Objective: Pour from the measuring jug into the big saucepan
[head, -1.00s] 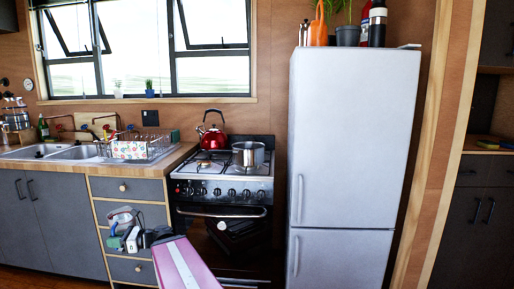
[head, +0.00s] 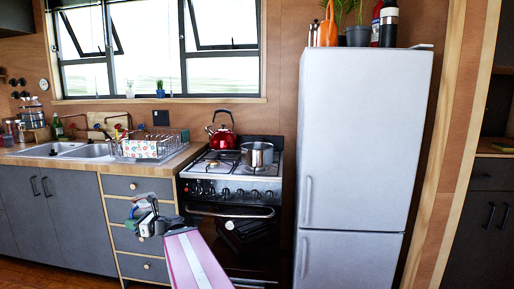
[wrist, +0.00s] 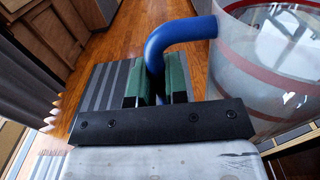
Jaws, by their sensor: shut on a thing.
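The measuring jug (wrist: 275,60) is clear with red bands and a blue handle (wrist: 178,38); it fills the right of the wrist view, cut off by the frame edge. My gripper (wrist: 155,88) is shut on the blue handle. In the head view my gripper (head: 148,222) is in front of the drawers, below counter height, and the jug is hard to make out there. The big saucepan (head: 257,156) is a steel pot on the stove's right side, farther back, higher and to the right of my gripper. I cannot tell what the jug contains.
A red kettle (head: 222,131) stands behind and left of the saucepan on the stove (head: 232,184). A dish rack (head: 150,147) and the sink (head: 75,150) are on the counter to the left. A tall fridge (head: 365,150) stands close on the right. Wooden floor shows in the wrist view.

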